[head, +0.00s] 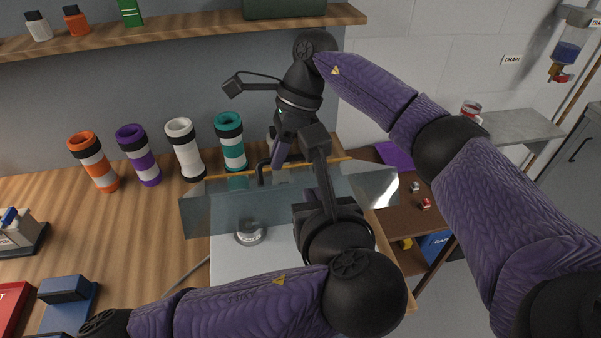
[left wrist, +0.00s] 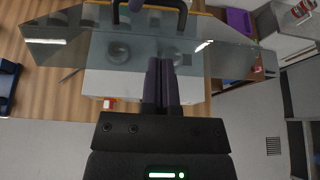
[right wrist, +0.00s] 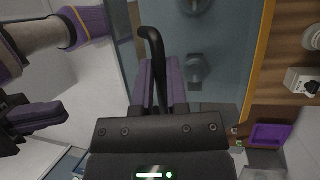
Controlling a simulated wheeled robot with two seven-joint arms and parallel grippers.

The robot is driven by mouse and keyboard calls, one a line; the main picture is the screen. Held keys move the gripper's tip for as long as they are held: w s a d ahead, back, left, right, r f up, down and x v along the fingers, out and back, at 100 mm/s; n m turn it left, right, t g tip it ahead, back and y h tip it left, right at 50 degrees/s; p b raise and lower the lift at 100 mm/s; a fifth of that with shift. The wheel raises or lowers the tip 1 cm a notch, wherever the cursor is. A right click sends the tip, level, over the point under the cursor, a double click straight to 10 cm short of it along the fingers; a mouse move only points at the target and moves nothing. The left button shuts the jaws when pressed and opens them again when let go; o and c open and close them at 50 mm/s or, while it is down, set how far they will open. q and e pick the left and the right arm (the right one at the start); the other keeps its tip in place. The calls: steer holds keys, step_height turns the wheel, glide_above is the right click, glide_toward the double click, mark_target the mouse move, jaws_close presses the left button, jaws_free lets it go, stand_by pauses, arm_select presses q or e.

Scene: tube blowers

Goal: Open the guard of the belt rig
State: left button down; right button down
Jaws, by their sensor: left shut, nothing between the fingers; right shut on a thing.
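The guard of the belt rig is a clear panel (head: 222,207) with a yellow edge strip and flared side panes. It stands over a pale base plate (head: 228,268); how far it is open I cannot tell. My left gripper (left wrist: 160,62) is shut and empty, in front of the clear panel. In the head view its fingers are mostly hidden by its own wrist.
A row of striped tubes, including an orange (head: 95,162) and a teal one (head: 231,141), stands behind the rig on the left. A shelf (head: 180,32) runs above. A low brown table (head: 398,213) is at the right. My forearms are close together over the rig.

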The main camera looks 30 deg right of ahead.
mark_target(296, 160)
arm_select(q)
steer(key=x, duration=0.9)
steer(key=shift+w+a, duration=0.1)
arm_select(e)
steer(key=shift+d+f, duration=0.1)
steer(key=shift+f, duration=0.05)
arm_select(q)
steer(key=shift+w+r, duration=0.5)
steer(key=shift+r, duration=0.05)
arm_select(e)
steer(key=c, duration=1)
jaws_free()
steer(key=shift+c, duration=0.2)
arm_select(q)
steer(key=shift+w+d+f, duration=0.15)
steer(key=shift+w+d, duration=0.05)
steer(key=shift+w, duration=0.1)
arm_select(e)
steer(key=shift+o, duration=1.1)
steer(key=shift+w+d+f, duration=0.1)
steer(key=shift+w, duration=0.25)
steer(key=shift+o, duration=0.9)
